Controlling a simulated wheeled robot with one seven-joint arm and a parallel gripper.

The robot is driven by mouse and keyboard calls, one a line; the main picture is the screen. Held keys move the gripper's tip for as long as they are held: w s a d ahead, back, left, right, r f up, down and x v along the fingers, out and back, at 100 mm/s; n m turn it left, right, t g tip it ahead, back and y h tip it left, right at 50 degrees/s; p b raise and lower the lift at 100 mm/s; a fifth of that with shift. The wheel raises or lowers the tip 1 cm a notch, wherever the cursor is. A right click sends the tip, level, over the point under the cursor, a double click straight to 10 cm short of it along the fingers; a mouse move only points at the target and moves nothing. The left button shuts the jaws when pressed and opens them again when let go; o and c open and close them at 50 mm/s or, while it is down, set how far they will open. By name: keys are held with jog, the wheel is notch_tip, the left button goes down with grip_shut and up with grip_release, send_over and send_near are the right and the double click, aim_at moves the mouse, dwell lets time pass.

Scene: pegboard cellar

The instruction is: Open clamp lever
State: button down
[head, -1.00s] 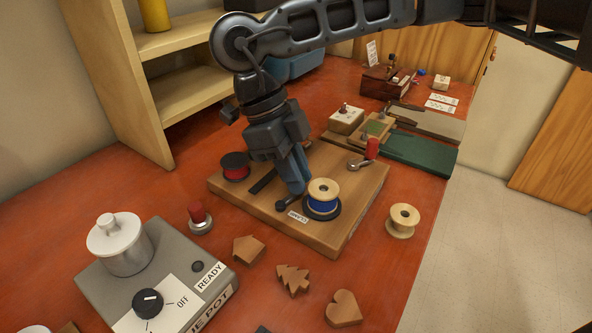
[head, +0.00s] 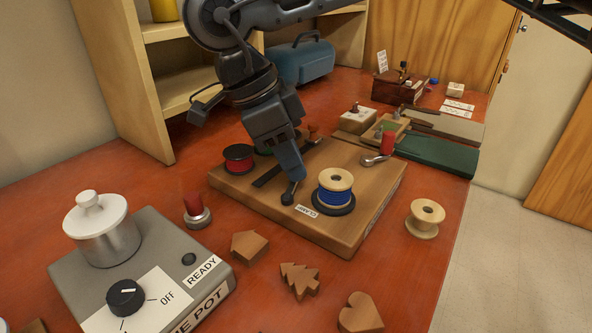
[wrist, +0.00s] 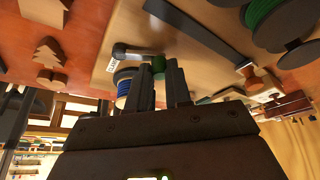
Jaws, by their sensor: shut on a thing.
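The clamp lever (head: 291,190) is a short dark arm with a round pivot end, low on the wooden board beside a small CLAMP label (head: 306,211). The wrist view shows the lever (wrist: 134,53) lying flat, with a green end between my fingertips. My gripper (head: 297,176) points down at the board and is shut on that green end, which the fingers hide in the head view. It also shows in the wrist view (wrist: 160,72). A blue spool (head: 336,188) on a black disc stands just right of the lever.
The wooden board (head: 250,196) also carries a red spool (head: 238,158) and a red-handled lever (head: 386,146). A glue pot (head: 103,238) stands front left. An empty spool (head: 425,218) and wooden cutouts (head: 299,281) lie around the board.

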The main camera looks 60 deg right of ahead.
jog(key=shift+w+n+b, duration=0.2)
jog(key=shift+n+b, duration=0.1)
jog(key=shift+n, duration=0.2)
jog(key=shift+a, duration=0.1)
jog(key=c, duration=1.1)
grip_release()
jog(key=shift+o, duration=0.2)
jog(key=v, duration=0.7)
jog(key=shift+a+r, duration=0.2)
jog(key=shift+r, duration=0.15)
